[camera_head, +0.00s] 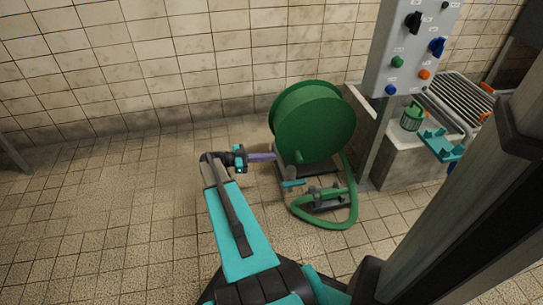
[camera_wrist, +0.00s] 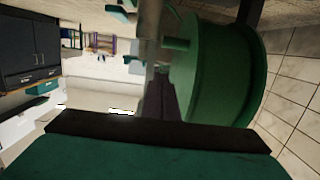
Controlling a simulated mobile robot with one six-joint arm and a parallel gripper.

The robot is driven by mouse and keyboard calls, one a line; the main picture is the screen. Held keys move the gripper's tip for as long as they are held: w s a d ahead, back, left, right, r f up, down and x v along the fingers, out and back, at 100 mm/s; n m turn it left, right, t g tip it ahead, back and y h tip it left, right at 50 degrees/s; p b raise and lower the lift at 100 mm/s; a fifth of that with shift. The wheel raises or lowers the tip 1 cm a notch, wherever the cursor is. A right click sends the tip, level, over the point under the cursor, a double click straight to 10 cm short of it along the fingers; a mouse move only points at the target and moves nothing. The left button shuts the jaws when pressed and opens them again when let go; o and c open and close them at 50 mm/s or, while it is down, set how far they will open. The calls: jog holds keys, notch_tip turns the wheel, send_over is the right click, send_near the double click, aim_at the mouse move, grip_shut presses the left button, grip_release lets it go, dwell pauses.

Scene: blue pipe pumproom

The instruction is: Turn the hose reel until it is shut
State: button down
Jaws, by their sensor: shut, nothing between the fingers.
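The green hose reel (camera_head: 318,112) stands on the tiled floor by the wall, its round side facing me. A short green peg handle (camera_head: 299,157) sticks out low on that side. My gripper (camera_head: 272,156) is shut and empty, its purple fingers just left of the peg. I cannot tell whether they touch. In the wrist view, the reel (camera_wrist: 230,70) fills the right half, with the peg (camera_wrist: 177,43) near the top middle. My fingers (camera_wrist: 160,100) show dark beside the reel face, and their tips are hard to make out.
A green hose (camera_head: 350,205) loops on the floor right of the reel. A concrete block (camera_head: 405,160) holds a green canister (camera_head: 412,117) and a teal bracket (camera_head: 442,145). The floor to the left is clear.

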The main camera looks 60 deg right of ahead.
jog(key=shift+f, duration=0.1)
jog(key=w+r+t+y+p, duration=0.1)
jog(key=p, duration=0.2)
jog(key=w+r+t+y+p, duration=0.1)
jog(key=r+t+p, duration=0.1)
jog(key=p, duration=0.1)
jog(key=shift+y+p, duration=0.35)
jog(key=shift+y, duration=0.05)
dwell(0.6)
jog(key=b, duration=0.5)
send_over(291, 158)
jog(key=s+a, duration=0.2)
jog(key=a, duration=0.3)
notch_tip(291, 158, down, 7)
jog(key=shift+f, duration=0.1)
